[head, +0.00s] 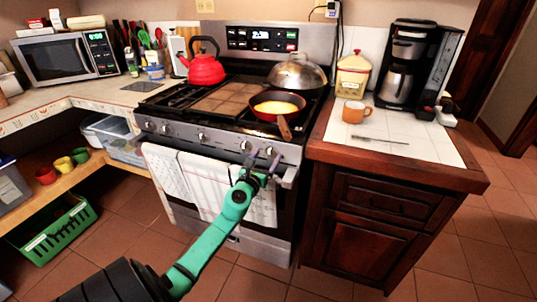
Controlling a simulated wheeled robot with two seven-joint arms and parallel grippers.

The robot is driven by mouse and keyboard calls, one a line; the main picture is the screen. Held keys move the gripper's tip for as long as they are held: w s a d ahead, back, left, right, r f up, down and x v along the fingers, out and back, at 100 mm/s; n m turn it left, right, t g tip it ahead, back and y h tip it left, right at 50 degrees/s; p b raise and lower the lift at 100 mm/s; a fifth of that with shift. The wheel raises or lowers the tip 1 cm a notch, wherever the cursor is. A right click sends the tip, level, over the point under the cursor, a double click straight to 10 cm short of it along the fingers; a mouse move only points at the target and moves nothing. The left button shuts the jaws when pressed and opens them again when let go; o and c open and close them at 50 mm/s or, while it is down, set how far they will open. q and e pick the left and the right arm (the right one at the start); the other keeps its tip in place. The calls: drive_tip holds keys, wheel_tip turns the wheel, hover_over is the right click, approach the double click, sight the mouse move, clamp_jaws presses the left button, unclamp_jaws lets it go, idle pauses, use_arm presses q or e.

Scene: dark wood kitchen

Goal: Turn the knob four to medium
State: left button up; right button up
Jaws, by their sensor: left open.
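The stove (222,138) has a row of silver knobs along its front panel. One knob (202,137) is near the middle. Another knob (245,146) is to the right, just left of my gripper's fingers, and one more knob (270,151) shows between or behind the fingertips. No numbers are readable, so I cannot tell which is knob four or how it is set. My left gripper (264,160) is open and empty, in front of the panel's right part. Whether it touches a knob is unclear. My right gripper is not in view.
White towels (200,184) hang on the oven handle just below the knobs. A red pan (275,112) with yellow contents sits on the front right burner, its wooden handle (285,128) projecting over the panel. A counter (385,155) borders the right side.

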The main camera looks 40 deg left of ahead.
sight(270, 154)
use_arm(q)
drive_tip(key=shift+x, duration=1.2)
drive_tip(key=shift+s, duration=0.1)
clamp_jaws()
